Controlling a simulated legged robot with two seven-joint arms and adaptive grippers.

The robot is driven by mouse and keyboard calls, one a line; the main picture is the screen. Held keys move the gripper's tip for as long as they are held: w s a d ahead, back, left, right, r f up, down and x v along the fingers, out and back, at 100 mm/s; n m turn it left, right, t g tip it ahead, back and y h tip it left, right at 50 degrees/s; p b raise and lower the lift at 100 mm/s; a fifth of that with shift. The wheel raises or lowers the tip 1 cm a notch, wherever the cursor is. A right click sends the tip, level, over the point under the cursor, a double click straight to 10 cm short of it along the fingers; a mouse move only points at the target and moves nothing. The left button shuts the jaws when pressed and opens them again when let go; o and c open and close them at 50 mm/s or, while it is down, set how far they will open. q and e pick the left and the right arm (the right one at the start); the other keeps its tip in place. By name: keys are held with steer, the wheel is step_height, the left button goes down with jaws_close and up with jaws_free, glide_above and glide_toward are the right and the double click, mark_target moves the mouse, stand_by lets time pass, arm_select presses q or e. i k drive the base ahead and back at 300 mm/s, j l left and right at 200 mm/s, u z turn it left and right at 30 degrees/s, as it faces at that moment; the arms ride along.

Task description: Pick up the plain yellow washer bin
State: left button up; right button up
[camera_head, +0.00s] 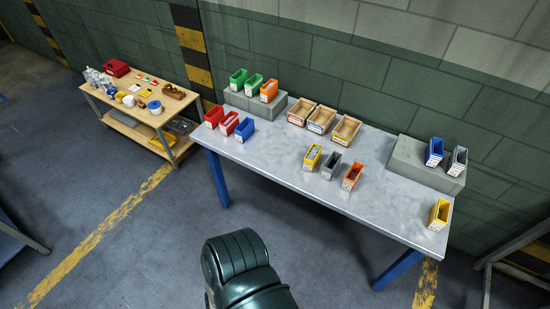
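Two yellow bins stand on the grey metal table (270,157). One yellow bin (312,157) is near the middle front, left of a grey bin, with some pale contents and a light label on its front. The other yellow bin (438,214) stands alone near the right end, close to the front edge, also with a pale label; its inside is hard to make out. The labels are too small to read, so I cannot tell which is the plain washer bin. Neither gripper shows in the head view.
A grey bin (330,166) and an orange bin (352,176) stand beside the middle yellow bin. Blue (434,152) and grey (457,161) bins sit on a raised grey block (408,158) behind the right yellow bin. A wooden cart (120,118) stands left of the table.

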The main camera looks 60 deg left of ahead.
mark_target(313, 156)
steer(key=u, duration=1.75)
